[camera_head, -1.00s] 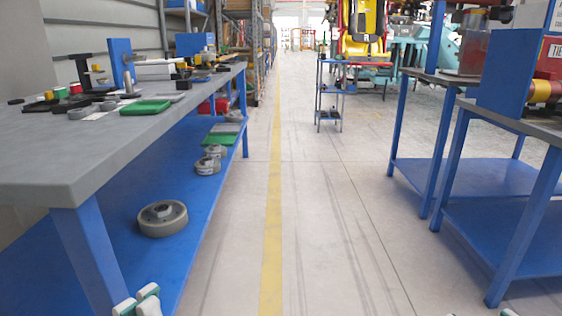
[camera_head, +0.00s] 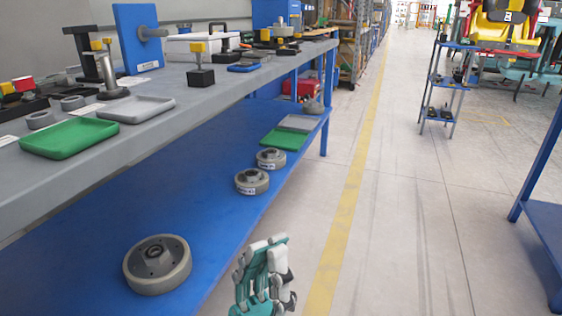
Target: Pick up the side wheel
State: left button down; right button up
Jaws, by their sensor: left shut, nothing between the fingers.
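A large grey wheel (camera_head: 158,264) lies flat on the blue lower shelf (camera_head: 75,262) of the workbench, at the near end. Two smaller grey wheels lie farther along the shelf: one with a label (camera_head: 252,181) and one just behind it (camera_head: 271,158). Which of these is the side wheel I cannot tell. My left gripper (camera_head: 268,246) is at the bottom middle, in front of the shelf edge and right of the large wheel. It is shut and empty, apart from all the wheels. My right gripper is not in view.
The grey bench top (camera_head: 215,88) overhangs the shelf. A green tray (camera_head: 68,138) and a grey tray (camera_head: 136,108) sit on it. Another green tray (camera_head: 284,139) lies on the shelf. The aisle floor (camera_head: 400,235) right of the bench is clear.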

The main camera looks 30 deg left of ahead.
aim_at(251, 181)
jog(key=i, duration=1.15)
jog(key=i+l+u, duration=0.1)
jog(key=i, duration=1.05)
jog(key=u, duration=0.45)
jog(key=i+u, duration=0.1)
jog(key=u, duration=0.4)
jog(key=l+u, duration=0.1)
jog(key=u, duration=0.35)
jog(key=i+l+u, duration=0.1)
jog(key=u, duration=2.15)
